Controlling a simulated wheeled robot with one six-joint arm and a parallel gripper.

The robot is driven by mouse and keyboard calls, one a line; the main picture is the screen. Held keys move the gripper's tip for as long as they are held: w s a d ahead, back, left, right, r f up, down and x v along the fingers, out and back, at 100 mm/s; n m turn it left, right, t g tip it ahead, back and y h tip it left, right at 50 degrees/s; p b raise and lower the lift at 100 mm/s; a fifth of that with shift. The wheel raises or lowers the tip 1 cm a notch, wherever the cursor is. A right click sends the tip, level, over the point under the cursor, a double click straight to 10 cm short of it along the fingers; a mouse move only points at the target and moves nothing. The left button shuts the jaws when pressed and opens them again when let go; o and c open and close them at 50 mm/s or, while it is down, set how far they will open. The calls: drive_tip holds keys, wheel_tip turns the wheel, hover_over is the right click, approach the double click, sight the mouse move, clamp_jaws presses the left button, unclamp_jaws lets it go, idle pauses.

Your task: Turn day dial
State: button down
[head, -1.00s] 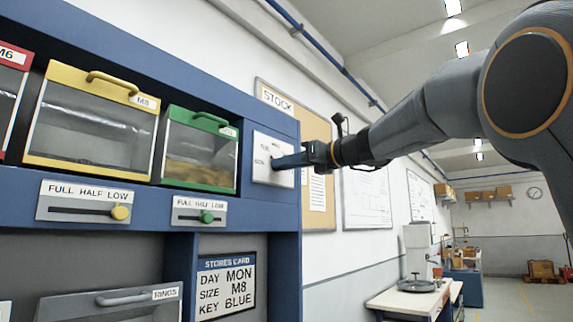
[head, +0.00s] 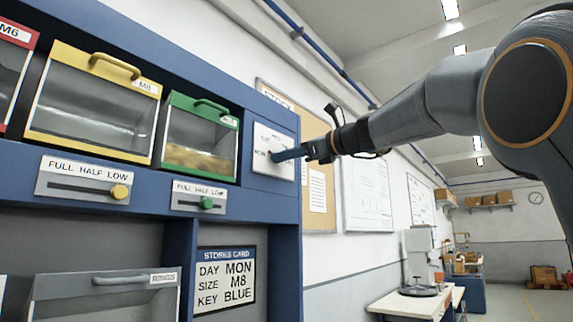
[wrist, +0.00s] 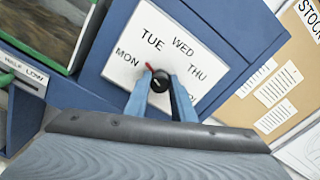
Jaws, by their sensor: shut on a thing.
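The day dial is a small black knob (wrist: 160,80) with a red pointer, on a white plate (wrist: 138,72) lettered MON, TUE, WED, THU; a further word is mostly hidden by a finger. The pointer aims up-left, between MON and TUE and nearer MON. My gripper (wrist: 161,86) is shut on the knob, one blue finger on each side. In the head view my gripper (head: 276,156) reaches the plate (head: 284,171) from the right. The stores card (head: 226,281) below reads DAY MON, SIZE M8, KEY BLUE.
Left of the plate are a green-framed bin (head: 201,137) and a yellow-framed bin (head: 95,102), with slider plates below. A grey RINGS drawer (head: 105,301) sits lower. A corkboard (head: 319,178) hangs to the right.

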drive_tip(key=shift+f+n+b, duration=0.1)
drive_tip(key=shift+n+b, duration=1.05)
drive_tip(key=shift+n, duration=0.45)
drive_tip(key=c, duration=1.5)
unclamp_jaws()
drive_tip(key=shift+s, duration=0.1)
drive_tip(key=b+v, duration=0.2)
drive_tip(key=v, duration=0.6)
